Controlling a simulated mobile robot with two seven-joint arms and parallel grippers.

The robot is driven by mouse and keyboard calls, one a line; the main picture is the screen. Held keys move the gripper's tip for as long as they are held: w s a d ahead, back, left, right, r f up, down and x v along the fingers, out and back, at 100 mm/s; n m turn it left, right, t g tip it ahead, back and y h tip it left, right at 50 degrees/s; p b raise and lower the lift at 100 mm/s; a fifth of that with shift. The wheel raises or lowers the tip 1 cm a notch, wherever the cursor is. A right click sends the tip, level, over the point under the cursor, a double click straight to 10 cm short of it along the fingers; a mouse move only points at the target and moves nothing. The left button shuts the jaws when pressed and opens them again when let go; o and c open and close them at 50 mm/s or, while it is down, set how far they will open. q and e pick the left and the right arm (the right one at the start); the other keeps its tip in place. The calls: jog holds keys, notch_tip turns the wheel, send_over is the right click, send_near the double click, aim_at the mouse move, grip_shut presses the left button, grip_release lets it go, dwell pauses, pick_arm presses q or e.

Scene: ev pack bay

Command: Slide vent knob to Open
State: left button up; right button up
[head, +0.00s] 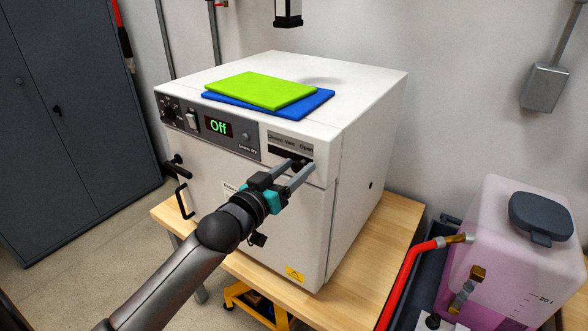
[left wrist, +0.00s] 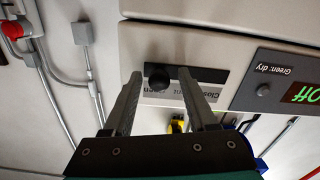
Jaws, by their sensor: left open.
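The vent panel (head: 290,142) on the front of the white cabinet (head: 372,150) reads Closed, Vent, Open from left to right. A dark slot lies below the lettering. In the left wrist view, which is upside down, the round black vent knob (left wrist: 158,76) stands near the left end of the slot (left wrist: 205,74), the Open side. My left gripper (head: 302,166) is open at the panel. Its fingers stand on both sides of the knob in the left wrist view (left wrist: 160,80), with visible gaps. In the head view the fingers partly hide the knob. My right gripper is not in view.
A display (head: 218,126) reads Off, with a dial (head: 169,113) to its left. Green (head: 262,91) and blue (head: 318,102) mats lie on the cabinet, which stands on a wooden bench (head: 398,226). A pink-liquid tank (head: 512,240) and red hose (head: 405,275) are at right.

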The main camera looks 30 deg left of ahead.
pick_arm(q)
jog(key=shift+s, duration=0.1)
jog(key=shift+s+f, duration=0.1)
jog(key=shift+s, duration=0.2)
jog(key=s+a+b, duration=0.1)
jog(key=s+b, duration=0.1)
jog(key=s, duration=1.2)
jog(key=shift+s, duration=0.2)
